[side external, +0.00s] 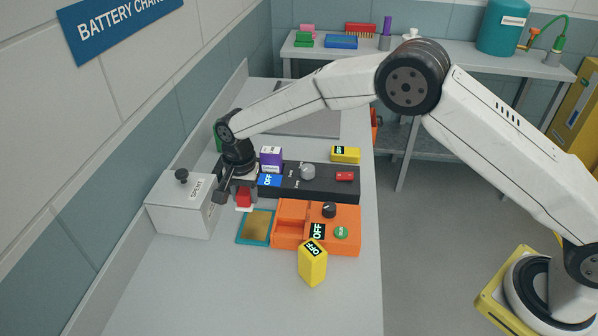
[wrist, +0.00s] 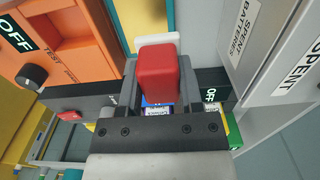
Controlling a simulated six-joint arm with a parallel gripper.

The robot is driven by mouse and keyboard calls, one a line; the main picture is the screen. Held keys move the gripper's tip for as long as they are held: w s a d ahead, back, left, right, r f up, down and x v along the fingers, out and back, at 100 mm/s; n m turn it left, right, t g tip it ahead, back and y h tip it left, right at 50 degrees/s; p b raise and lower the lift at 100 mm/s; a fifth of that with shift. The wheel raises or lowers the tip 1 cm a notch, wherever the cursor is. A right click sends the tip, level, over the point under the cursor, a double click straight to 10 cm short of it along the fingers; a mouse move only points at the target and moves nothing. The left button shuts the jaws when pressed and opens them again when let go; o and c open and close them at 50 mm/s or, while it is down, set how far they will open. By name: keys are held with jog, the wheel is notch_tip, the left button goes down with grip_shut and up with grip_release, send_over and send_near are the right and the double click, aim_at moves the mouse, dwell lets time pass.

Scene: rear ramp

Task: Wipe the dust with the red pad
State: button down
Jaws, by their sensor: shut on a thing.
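The red pad (side external: 244,198) is a red block with a white base. My gripper (side external: 240,188) is shut on it, and it points down over the table. In the wrist view the pad (wrist: 157,70) sits between the two fingers, with its white base (wrist: 158,39) showing beyond it. A teal-edged plate (side external: 257,227) with a tan, dusty-looking face lies flat just right of and nearer than the pad. Part of the plate (wrist: 138,18) shows at the top of the wrist view. I cannot tell whether the pad touches any surface.
A grey SPENT box (side external: 182,205) stands close left of the gripper. An orange unit (side external: 340,235) borders the plate on the right. A black unit (side external: 320,182) and a purple block (side external: 271,158) lie behind. A yellow OFF block (side external: 312,265) stands in front. The near table is clear.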

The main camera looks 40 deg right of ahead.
jog(key=shift+r, duration=1.55)
